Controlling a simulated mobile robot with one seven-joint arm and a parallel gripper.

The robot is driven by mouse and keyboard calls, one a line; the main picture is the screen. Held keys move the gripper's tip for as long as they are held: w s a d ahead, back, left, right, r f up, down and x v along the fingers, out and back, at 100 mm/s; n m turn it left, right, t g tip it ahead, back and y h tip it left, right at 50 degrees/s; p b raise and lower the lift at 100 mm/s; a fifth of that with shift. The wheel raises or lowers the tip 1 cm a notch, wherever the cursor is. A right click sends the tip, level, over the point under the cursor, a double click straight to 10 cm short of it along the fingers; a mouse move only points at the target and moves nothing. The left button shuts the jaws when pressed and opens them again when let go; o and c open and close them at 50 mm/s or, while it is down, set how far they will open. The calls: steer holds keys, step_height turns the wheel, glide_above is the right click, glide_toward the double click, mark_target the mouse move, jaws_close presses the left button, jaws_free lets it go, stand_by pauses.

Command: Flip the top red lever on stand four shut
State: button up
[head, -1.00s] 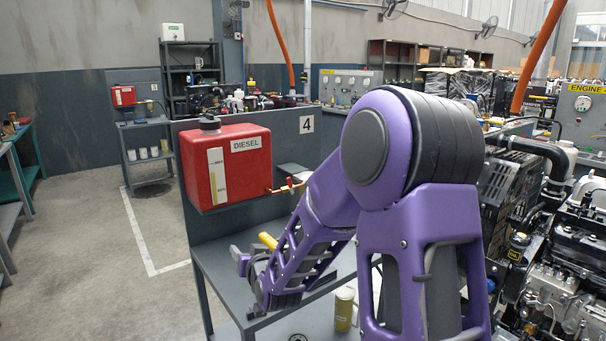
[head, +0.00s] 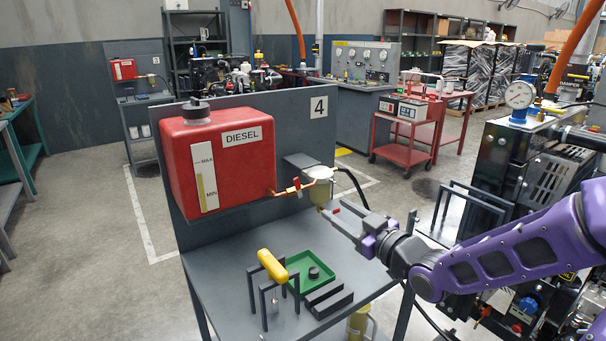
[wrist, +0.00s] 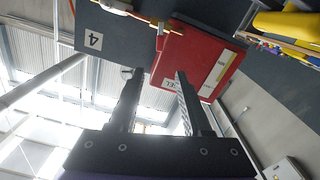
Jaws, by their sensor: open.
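The "4" panel (head: 250,135) carries a red diesel tank (head: 220,155) with a brass fuel line (head: 284,192). The top red lever (head: 297,184) stands roughly upright on this line, just right of the tank, left of the pale filter bowl (head: 319,187). A second, lower red spot, apparently another lever (head: 336,211), shows below the bowl near my fingers. My gripper (head: 331,205) is open and empty, in front of and below the bowl, right of the top lever. In the wrist view, the tank (wrist: 200,55) shows beyond my open fingers (wrist: 155,75); a small red lever part (wrist: 177,31) shows on the line.
A black hose (head: 353,185) runs right of the bowl. An engine (head: 535,165) stands at the right.

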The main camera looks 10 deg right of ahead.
mark_target(297, 181)
steer(key=b+x, duration=0.3)
steer(key=x, duration=1.4)
steer(key=shift+w+r, duration=0.1)
steer(key=shift+r, duration=0.05)
jaws_close()
